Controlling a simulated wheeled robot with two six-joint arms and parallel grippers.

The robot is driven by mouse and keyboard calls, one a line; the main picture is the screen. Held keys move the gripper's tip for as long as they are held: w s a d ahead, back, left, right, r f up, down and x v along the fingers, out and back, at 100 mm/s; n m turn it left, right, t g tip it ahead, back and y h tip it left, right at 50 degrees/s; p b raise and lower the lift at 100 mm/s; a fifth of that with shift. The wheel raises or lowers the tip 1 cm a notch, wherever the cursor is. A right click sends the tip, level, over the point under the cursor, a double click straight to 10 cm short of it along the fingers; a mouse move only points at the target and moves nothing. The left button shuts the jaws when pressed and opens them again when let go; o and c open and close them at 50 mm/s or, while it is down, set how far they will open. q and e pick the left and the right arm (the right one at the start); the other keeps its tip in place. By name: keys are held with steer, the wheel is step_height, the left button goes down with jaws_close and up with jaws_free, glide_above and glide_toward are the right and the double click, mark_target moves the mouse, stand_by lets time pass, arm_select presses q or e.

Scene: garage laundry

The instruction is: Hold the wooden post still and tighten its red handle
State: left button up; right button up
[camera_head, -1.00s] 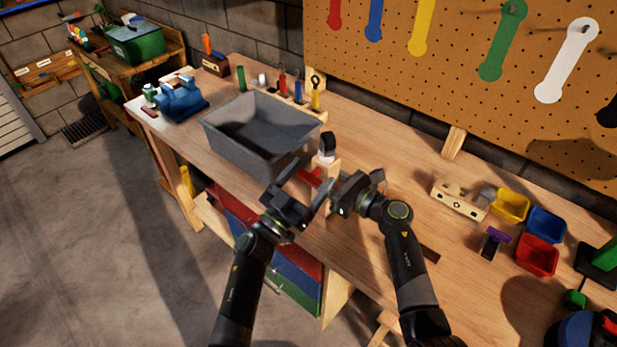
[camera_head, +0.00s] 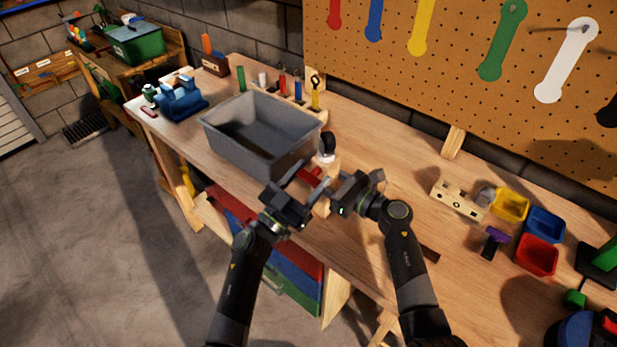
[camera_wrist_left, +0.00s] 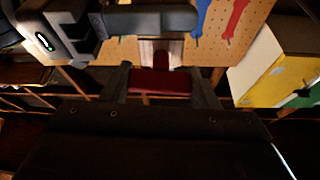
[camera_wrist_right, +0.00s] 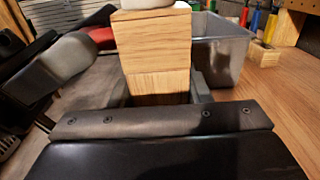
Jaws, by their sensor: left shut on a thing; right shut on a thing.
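The wooden post (camera_head: 322,208) stands upright on the workbench near its front edge. It fills the middle of the right wrist view (camera_wrist_right: 152,50), with a pale part on top. My right gripper (camera_wrist_right: 158,92) is shut on the post from the right side, one finger on each face. The red handle (camera_head: 308,177) sticks out from the left side of the post. My left gripper (camera_wrist_left: 160,88) is shut on the red handle (camera_wrist_left: 160,80), with a finger at each end of it. In the head view the two grippers hide much of the post.
A grey bin (camera_head: 232,150) stands close behind and left of the post. A blue vise-like item (camera_head: 180,100) is at the bench's far left. A wooden block (camera_head: 458,202) and coloured trays (camera_head: 537,256) lie at the right. The bench between is mostly clear.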

arm_select(q)
steer(key=m+g+h, duration=0.1)
steer(key=m, duration=0.2)
steer(key=m+g+h, duration=0.1)
steer(key=m, duration=0.1)
steer(key=shift+m, duration=0.4)
steer(key=shift+m+g+h, duration=0.2)
steer(key=shift+m+g, duration=0.45)
steer(key=shift+m, duration=0.65)
steer(key=shift+m+g+h, duration=0.2)
steer(key=shift+m+g, duration=0.45)
steer(key=shift+m, duration=0.95)
steer(key=o, duration=1)
steer(key=shift+f, duration=0.1)
